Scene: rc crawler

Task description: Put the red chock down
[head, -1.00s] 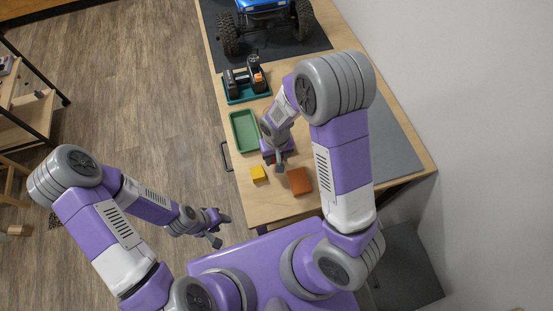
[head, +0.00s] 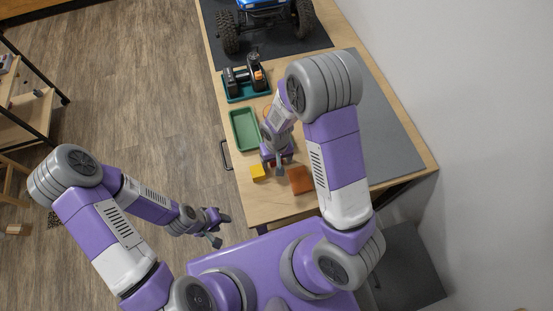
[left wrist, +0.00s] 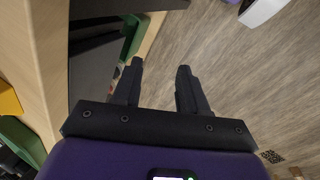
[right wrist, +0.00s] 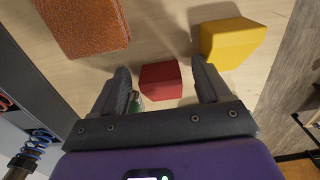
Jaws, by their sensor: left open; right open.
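The red chock (right wrist: 160,82) sits on the wooden table top in the right wrist view, between the fingertips of my right gripper (right wrist: 160,70). That gripper is open, with gaps between its fingers and the chock's sides. In the head view my right gripper (head: 279,164) is low over the table, and its own arm hides most of the chock. My left gripper (head: 220,229) is open and empty over the floor, left of the table; its spread fingers also show in the left wrist view (left wrist: 160,68).
A yellow block (head: 258,173) and an orange-brown block (head: 300,180) lie either side of my right gripper. A green tray (head: 244,130) is beyond, then a teal tray (head: 246,97) holding dark items. A blue crawler (head: 264,18) stands on a dark mat at the far end.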

